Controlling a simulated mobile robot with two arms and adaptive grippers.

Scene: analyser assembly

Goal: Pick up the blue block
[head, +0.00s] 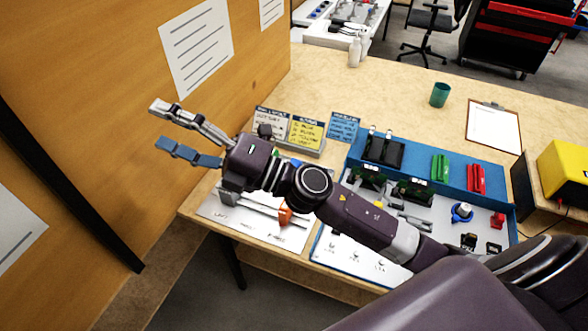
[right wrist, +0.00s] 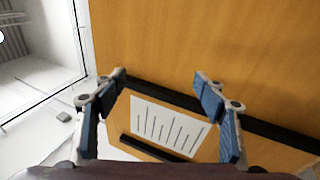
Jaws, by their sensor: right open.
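No blue block shows clearly. A small bit of blue (head: 296,162) shows just behind my right wrist, mostly hidden, and I cannot tell what it is. A rounded blue piece (head: 461,212) stands on the white part of the tray at the right. My right gripper (head: 158,124) is open and empty, raised left of the table in front of the wooden wall. In the right wrist view its fingers (right wrist: 160,78) are spread with nothing between them. My left gripper is not in view.
My right arm crosses over the blue-edged tray (head: 420,158), which holds a green block (head: 440,167), a red block (head: 476,178) and black parts (head: 384,149). The table's back middle is clear.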

